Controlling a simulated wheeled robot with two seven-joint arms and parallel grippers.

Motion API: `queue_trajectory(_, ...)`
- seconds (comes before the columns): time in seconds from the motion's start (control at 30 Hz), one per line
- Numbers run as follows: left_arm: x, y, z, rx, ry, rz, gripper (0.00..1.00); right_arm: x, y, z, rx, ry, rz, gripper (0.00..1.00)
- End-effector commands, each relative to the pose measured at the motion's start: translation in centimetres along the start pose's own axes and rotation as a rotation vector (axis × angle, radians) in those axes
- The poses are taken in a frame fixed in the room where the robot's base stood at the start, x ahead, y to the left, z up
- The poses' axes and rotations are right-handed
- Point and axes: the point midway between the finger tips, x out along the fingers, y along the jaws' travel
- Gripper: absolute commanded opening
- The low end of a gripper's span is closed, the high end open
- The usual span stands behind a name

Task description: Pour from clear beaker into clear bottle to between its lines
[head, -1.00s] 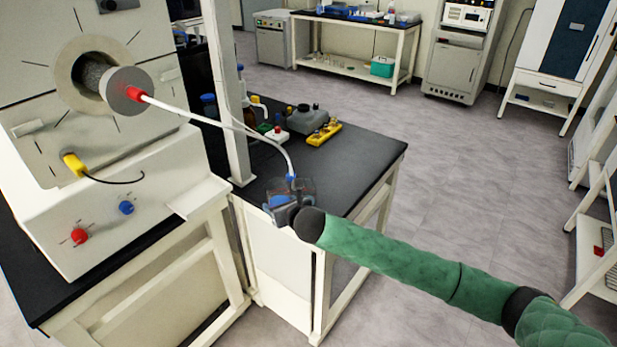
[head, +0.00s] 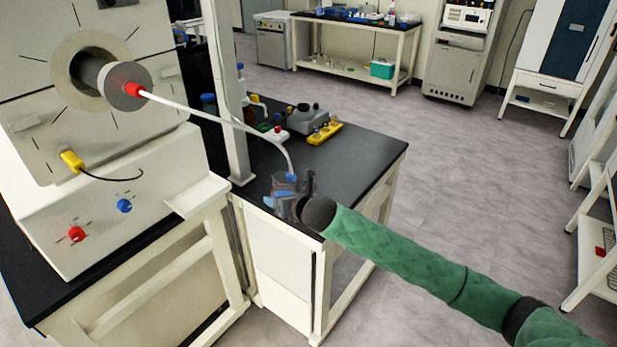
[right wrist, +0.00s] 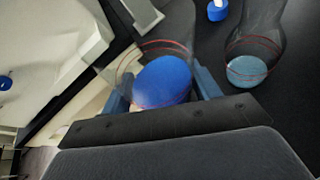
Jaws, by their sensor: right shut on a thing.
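My right gripper (right wrist: 163,98) is shut on a clear vessel, which I take for the clear beaker (right wrist: 130,62); deep blue liquid (right wrist: 163,80) shows in it between the fingers. A second clear vessel, which I take for the clear bottle (right wrist: 262,28), stands beside it on the black top, apart at its base. It has red lines around it and a pale blue content (right wrist: 247,71) low down; its exact level against the lines is unclear. In the head view the right gripper (head: 289,196) is at the bench's near edge, and the vessels overlap. My left gripper is out of view.
A white tube (head: 220,118) runs from the machine's port to a blue end piece (right wrist: 217,11) close to the vessels. A white post (head: 228,100) stands to the left. Bottles and a yellow rack (head: 325,132) are behind.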

Motion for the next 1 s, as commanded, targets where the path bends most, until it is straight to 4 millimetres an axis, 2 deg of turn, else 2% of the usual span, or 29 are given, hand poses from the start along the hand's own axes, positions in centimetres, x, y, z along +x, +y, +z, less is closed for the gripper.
queue_trajectory(0.47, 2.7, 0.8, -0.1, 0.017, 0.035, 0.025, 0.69, -0.5, -0.7, 1.5, 0.219, 0.031, 0.09, 0.34)
queue_trajectory(0.7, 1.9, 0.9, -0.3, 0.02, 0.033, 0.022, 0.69, -1.4, -0.8, 3.7, 0.33, 0.047, 0.136, 0.34)
queue_trajectory(1.0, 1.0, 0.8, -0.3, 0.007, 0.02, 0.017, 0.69, -1.9, -0.7, 4.8, 0.456, 0.067, 0.188, 0.34)
